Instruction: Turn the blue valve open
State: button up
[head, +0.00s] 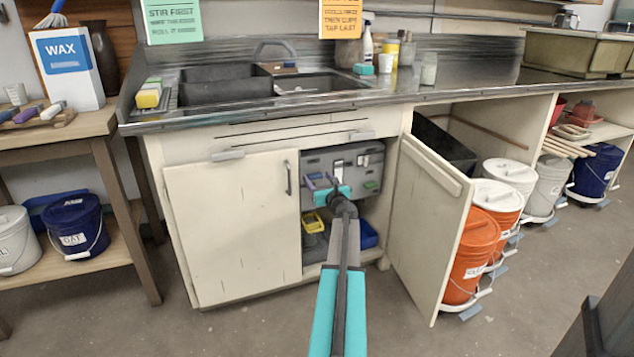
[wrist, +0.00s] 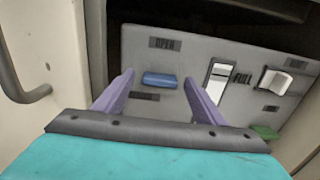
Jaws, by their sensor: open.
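The blue valve (wrist: 160,80) is a short bar lying about level on a grey panel (wrist: 205,42), in the wrist view. A label reading OPEN is above it and a dark label I cannot read is below it. My gripper (wrist: 159,77) is open, with one purple finger on each side of the valve's picture position. I cannot tell whether the fingers touch the valve. In the head view my gripper (head: 319,181) reaches into the cabinet under the sink, in front of the grey panel (head: 352,160). I cannot make out the valve clearly there.
A white handle (wrist: 276,81) and a green part (wrist: 264,132) are also on the panel, right of a gauge window. The closed left door (head: 232,230) and swung-out right door (head: 428,225) flank the opening. Orange buckets (head: 470,255) stand beyond the right door.

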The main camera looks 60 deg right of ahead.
jog(key=shift+w+d, duration=0.2)
jog(key=shift+w, duration=0.05)
